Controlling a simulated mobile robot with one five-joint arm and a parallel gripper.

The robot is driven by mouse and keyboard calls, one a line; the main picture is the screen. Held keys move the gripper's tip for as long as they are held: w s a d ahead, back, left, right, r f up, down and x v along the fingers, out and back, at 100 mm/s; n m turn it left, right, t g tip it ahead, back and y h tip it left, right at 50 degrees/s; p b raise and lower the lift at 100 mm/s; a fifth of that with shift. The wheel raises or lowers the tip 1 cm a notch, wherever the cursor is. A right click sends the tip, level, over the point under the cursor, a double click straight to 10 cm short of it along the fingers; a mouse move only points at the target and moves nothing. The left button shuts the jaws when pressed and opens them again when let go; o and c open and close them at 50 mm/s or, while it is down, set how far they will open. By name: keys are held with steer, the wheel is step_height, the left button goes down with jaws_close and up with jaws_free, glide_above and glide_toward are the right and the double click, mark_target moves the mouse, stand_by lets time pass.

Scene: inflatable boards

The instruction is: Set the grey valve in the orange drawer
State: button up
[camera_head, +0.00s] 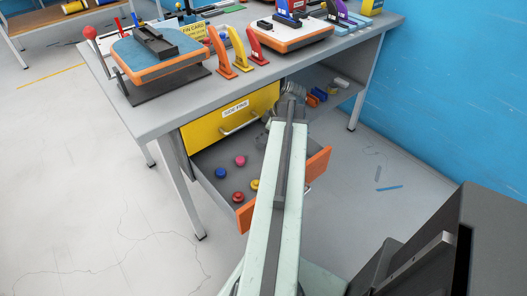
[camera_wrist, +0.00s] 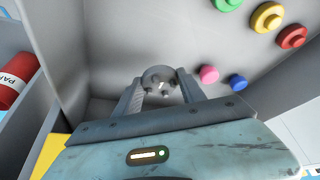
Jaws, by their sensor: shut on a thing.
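The orange drawer (camera_head: 317,168) is pulled open under the bench, with its orange front facing the near side. Its grey inside also shows in the wrist view (camera_wrist: 205,30). My gripper (camera_wrist: 160,88) is shut on the grey valve (camera_wrist: 158,75), a small round knobbed piece between the two fingers. In the wrist view the valve appears over the drawer's grey interior, near a corner. Whether it touches the floor I cannot tell. In the head view my gripper (camera_head: 291,95) is at the drawer's far right end, and the valve is not clear there.
The drawer holds several coloured valves, among them a pink one (camera_head: 240,160) and a blue one (camera_head: 221,173). A shut yellow drawer (camera_head: 215,125) is above. A shelf with small items (camera_head: 318,95) lies to the right. The bench top (camera_head: 190,100) carries boards and fins.

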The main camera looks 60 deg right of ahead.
steer(key=shift+f, duration=0.15)
step_height(320, 180, down, 4)
steer(key=b, duration=0.3)
steer(key=shift+b, duration=0.4)
steer(key=shift+r, duration=0.3)
steer(key=shift+f, duration=0.15)
steer(key=o, duration=1.5)
